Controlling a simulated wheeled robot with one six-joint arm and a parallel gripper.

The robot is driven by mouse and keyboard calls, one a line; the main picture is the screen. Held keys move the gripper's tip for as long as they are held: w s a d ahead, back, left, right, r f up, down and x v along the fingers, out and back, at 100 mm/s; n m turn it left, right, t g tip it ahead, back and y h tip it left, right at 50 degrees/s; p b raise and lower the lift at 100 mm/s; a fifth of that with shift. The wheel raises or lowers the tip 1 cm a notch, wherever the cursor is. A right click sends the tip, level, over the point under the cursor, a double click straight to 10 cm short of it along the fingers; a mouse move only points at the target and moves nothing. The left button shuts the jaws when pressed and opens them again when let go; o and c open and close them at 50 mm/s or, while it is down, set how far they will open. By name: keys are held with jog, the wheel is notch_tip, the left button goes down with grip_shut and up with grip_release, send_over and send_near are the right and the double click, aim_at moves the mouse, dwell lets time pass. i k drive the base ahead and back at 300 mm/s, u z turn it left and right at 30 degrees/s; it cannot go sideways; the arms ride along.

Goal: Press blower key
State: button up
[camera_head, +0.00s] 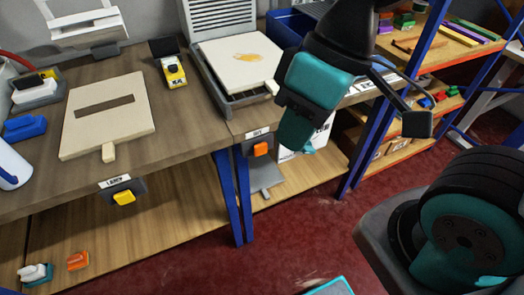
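Two coloured keys sit on dark mounts along the front of the bench. An orange key (260,149) is at the middle, under a small white label. A yellow key (124,198) is further left, also under a label. The label print is too small to read surely, so I cannot tell which is the blower key. My gripper (297,136) is at the lower teal end of my arm, to the right of the orange key in the picture and apart from it. Its fingers are not clear enough to show whether they are open or shut.
A pale slotted board (135,125) and a yellow-and-white device (174,72) lie on the bench (190,125). A pale board with an orange stain (235,72) lies on a grey tray. Blue posts (243,200) stand below the bench. Red floor (300,235) is open in front.

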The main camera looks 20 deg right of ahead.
aim_at(260, 148)
jog(key=z, duration=1.1)
jog(key=k, duration=1.1)
jog(key=u, duration=1.15)
jog(key=i, duration=0.5)
jog(key=z, duration=0.05)
